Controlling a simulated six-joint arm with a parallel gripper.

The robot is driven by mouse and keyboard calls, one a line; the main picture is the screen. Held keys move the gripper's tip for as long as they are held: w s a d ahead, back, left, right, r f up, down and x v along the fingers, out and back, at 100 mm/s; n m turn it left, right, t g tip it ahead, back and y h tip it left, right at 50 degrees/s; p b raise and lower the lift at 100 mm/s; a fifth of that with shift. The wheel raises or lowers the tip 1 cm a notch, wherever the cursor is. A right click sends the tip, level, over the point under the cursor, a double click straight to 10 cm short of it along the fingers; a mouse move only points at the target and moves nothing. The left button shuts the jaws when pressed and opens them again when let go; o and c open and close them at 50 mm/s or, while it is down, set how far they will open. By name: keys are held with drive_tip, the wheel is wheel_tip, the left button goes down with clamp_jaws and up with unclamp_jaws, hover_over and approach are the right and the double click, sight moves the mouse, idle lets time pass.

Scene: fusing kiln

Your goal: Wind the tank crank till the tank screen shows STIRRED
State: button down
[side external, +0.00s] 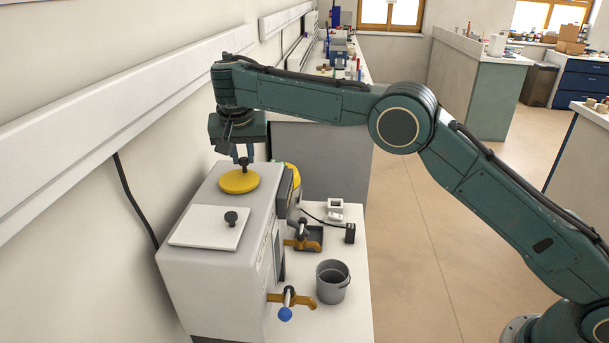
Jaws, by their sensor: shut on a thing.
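The tank (205,272) is a pale grey box on the bench at the lower left. Its crank (238,183) is a round yellow disc on top, towards the back, with a dark upright knob. My gripper (243,160) points down from above and is shut on that knob. The fingers partly hide the knob. The tank's front faces right and is seen edge-on, so I cannot read any screen text.
A white lid with a black knob (208,228) lies on the tank top. Taps with orange spouts (291,298) stick out at the front. A grey bucket (332,281) stands on the white bench. A long white wall trunking (110,110) runs behind.

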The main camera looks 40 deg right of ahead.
sight(252, 183)
drive_tip(key=shift+s+a+f+m, duration=0.1)
drive_tip(key=shift+s+m, duration=0.05)
drive_tip(key=shift+m, duration=0.15)
idle(0.5)
drive_tip(key=c, duration=1.3)
unclamp_jaws()
drive_tip(key=shift+n, duration=0.4)
drive_tip(key=shift+w+n+y, duration=0.35)
drive_tip(key=shift+n+y, duration=0.05)
drive_tip(key=shift+n, duration=0.6)
drive_tip(key=n, duration=0.1)
drive_tip(key=n+y, duration=0.1)
drive_tip(key=n, duration=0.3)
drive_tip(key=shift+w+a+y, duration=0.3)
drive_tip(key=shift+a+y, duration=0.05)
drive_tip(key=shift+y, duration=0.05)
drive_tip(key=shift+t, duration=0.3)
drive_tip(key=v, duration=1.4)
drive_tip(key=shift+w, duration=0.1)
